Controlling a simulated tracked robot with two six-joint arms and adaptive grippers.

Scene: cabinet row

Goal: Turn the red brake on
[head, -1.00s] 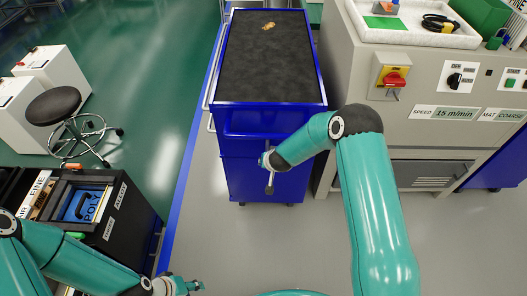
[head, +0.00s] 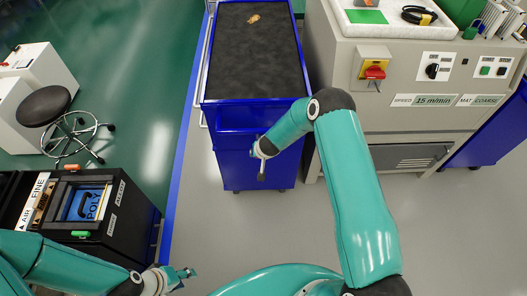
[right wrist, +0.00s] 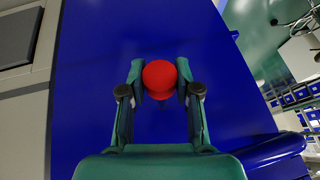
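A red rounded knob (right wrist: 158,76) shows in the right wrist view against the blue front of the cart (head: 232,165). I take it to be the red brake. My right gripper (right wrist: 160,85) has one finger on each side of the knob, close to it; whether they press on it I cannot tell. In the head view my right gripper (head: 262,165) is at the cart's front and the knob is hidden. My left gripper (head: 185,275) is low, over the floor at the lower left, away from the cart; its fingers are too small to read.
A grey machine (head: 415,140) with a red-and-yellow switch (head: 373,71) stands right of the cart. A black case (head: 120,215) is at the left, with a stool (head: 45,107) behind it. A small brown item (head: 254,19) lies on the cart. The grey floor in front is clear.

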